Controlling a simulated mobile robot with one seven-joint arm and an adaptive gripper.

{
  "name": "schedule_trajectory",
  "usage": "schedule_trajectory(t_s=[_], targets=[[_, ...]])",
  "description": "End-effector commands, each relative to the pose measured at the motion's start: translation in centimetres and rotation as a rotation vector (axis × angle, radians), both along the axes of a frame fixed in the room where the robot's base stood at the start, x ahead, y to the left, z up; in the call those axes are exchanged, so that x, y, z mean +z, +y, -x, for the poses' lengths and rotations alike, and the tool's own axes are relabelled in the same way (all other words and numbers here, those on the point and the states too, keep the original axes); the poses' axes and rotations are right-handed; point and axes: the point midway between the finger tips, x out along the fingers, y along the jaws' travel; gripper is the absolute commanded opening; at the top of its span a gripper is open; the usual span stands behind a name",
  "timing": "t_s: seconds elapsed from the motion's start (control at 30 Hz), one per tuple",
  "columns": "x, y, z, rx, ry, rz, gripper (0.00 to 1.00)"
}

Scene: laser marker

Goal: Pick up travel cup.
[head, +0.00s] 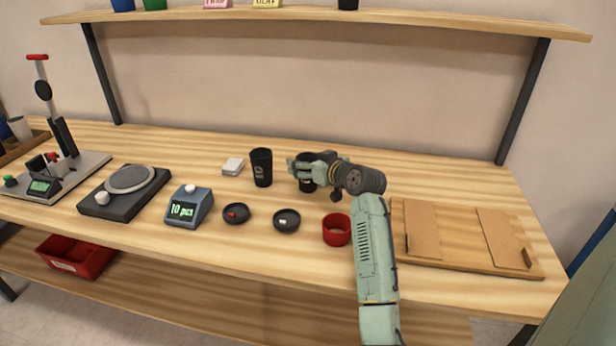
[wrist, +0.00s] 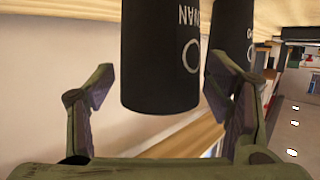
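Two black travel cups stand upright on the bench in the head view. One cup (head: 261,168) stands clear to the left of my gripper. The other cup (head: 307,185) is partly hidden behind my gripper (head: 298,168). In the wrist view, a black cup with white lettering (wrist: 160,60) fills the space ahead, between my open fingers (wrist: 160,85). A gap shows between the cup and the left finger; I cannot tell whether the right finger touches it. A second lettered black cup (wrist: 233,35) appears behind the right finger.
A small white stack (head: 233,167) and a blue counter display (head: 189,207) are to the left. A wooden tray (head: 458,262) lies right of my arm.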

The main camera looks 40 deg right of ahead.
Motion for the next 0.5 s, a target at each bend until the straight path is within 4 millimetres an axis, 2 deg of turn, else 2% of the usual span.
schedule_trajectory(t_s=[0.07,0.4,0.5], targets=[[0.01,0.00,0.02,0.000,0.000,0.000,0.65],[0.01,-0.01,0.03,0.000,0.000,0.000,0.42],[0.07,-0.01,0.03,0.000,-0.001,0.000,0.41]])
